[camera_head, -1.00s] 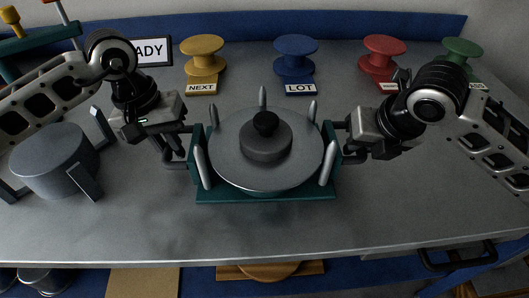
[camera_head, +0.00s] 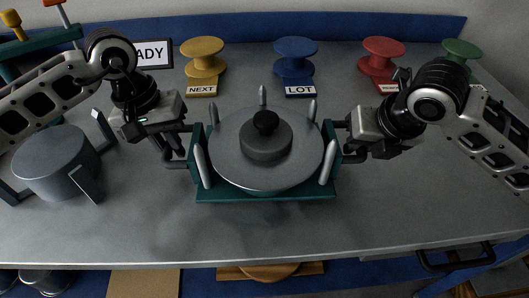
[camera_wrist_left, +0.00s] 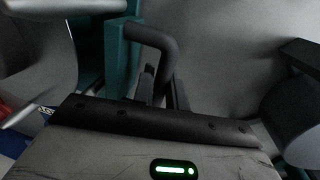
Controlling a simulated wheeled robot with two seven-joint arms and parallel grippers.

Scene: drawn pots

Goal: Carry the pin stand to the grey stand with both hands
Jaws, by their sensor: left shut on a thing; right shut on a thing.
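The pin stand (camera_head: 210,195) is a teal base with teal side walls and several upright silver pins, in the middle of the head view. A round grey disc (camera_head: 225,165) with a black-knobbed hub sits among the pins. My left gripper (camera_head: 184,142) is shut on the dark handle at its left side. That handle and teal wall (camera_wrist_left: 117,60) show in the left wrist view. My right gripper (camera_head: 344,140) is shut on the right side handle. I cannot tell whether the base touches the bench. The grey stand (camera_head: 55,165), a cylinder with flat uprights, is at the left.
Yellow (camera_head: 203,55), blue (camera_head: 295,58), red (camera_head: 382,57) and green (camera_head: 461,52) spools stand along the back of the grey bench (camera_head: 260,238), with labels. A framed sign (camera_head: 150,53) is behind my left arm. The bench front is clear.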

